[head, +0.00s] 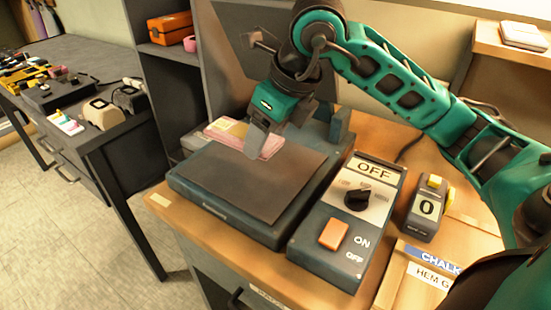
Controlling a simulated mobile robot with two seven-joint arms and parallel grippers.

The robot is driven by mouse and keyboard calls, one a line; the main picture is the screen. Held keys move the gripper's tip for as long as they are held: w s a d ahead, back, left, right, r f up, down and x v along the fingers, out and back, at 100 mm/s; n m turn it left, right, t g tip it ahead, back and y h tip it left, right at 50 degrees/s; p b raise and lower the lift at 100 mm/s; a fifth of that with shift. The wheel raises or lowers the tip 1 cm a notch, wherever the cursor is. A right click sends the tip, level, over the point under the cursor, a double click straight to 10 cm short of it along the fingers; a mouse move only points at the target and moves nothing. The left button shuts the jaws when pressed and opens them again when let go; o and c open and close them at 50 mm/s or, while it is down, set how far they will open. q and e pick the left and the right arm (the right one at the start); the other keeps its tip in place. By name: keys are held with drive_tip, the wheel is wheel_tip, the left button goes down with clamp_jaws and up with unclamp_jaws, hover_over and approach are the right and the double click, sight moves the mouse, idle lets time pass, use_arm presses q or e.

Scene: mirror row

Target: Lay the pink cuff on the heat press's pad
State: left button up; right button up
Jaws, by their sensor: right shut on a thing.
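The heat press (220,210) stands on the wooden bench with its flat dark pad (250,185) facing up and its upper plate (222,50) raised behind. The pink cuff (270,147), with a yellowish patch on its left part, is over the back edge of the pad. My right gripper (257,145) reaches down from above and is shut on the cuff, with its fingers hiding part of it. I cannot tell whether the cuff touches the pad. My left gripper is not in view.
A control box (345,215) reading OFF, with a knob and an orange switch, stands right of the press. A small counter (428,210) shows 0. Wooden boxes labelled CHALK (430,262) are at front right. A cluttered dark table (60,60) is at left. Most of the pad is clear.

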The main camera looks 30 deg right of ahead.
sight(276, 137)
drive_tip(key=shift+w+d, duration=0.2)
drive_tip(key=shift+d, duration=0.3)
drive_tip(key=shift+w+d, duration=0.2)
drive_tip(key=shift+d, duration=0.3)
wheel_tip(276, 137, down, 2)
drive_tip(key=shift+f+b, duration=0.25)
drive_tip(key=shift+b, duration=0.15)
wheel_tip(276, 137, down, 4)
drive_tip(key=shift+r+b, duration=0.15)
drive_tip(key=shift+b, duration=0.35)
drive_tip(key=shift+w+d+f, duration=0.1)
drive_tip(key=shift+d+f, duration=0.1)
drive_tip(key=shift+f, duration=0.25)
drive_tip(key=o, duration=1)
drive_tip(key=shift+o, duration=0.2)
